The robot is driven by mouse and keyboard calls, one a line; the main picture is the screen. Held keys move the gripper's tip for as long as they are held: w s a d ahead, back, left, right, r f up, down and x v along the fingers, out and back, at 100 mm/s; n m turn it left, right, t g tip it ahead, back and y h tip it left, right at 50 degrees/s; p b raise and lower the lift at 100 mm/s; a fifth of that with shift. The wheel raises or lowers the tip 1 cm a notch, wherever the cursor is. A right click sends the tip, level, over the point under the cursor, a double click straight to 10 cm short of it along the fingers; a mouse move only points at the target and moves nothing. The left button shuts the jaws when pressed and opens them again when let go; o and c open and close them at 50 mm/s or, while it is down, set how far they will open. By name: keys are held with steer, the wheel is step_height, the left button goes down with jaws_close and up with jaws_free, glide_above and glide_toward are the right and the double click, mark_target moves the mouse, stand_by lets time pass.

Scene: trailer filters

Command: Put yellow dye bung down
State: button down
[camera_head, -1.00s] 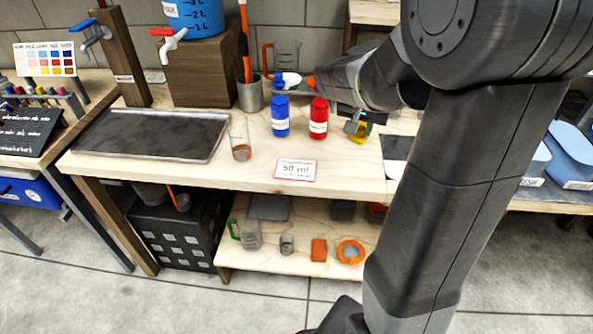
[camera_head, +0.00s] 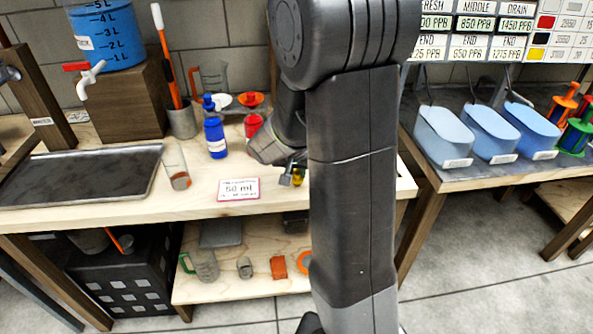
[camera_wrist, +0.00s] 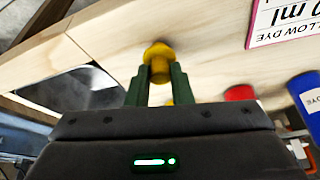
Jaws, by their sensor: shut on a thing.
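My gripper (camera_wrist: 160,84) is shut on the yellow dye bung (camera_wrist: 158,54), which shows between its two green fingers in the wrist view. In the head view the yellow bung (camera_head: 298,176) is a small patch beside my gripper (camera_head: 288,179), above the right part of the wooden bench (camera_head: 150,216). I cannot tell whether the bung touches the bench. The yellow dye bottle is not clearly seen; another bit of yellow (camera_wrist: 170,102) shows behind the fingers in the wrist view.
A blue bottle (camera_head: 215,138) and a red bottle (camera_head: 252,124) stand left of my gripper. A "50 ml" card (camera_head: 239,189) lies near the front edge. A glass (camera_head: 176,168) and a dark tray (camera_head: 75,180) are further left. Blue tubs (camera_head: 444,137) stand on another table at right.

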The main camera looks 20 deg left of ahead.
steer(key=shift+f, duration=0.2)
steer(key=c, duration=1.3)
jaws_free()
steer(key=shift+r, duration=0.1)
steer(key=shift+s+r, duration=0.1)
steer(key=shift+r, duration=0.4)
steer(key=p+v, duration=0.1)
steer(key=v, duration=1)
steer(key=shift+s+d+r, duration=0.1)
steer(key=shift+s, duration=0.05)
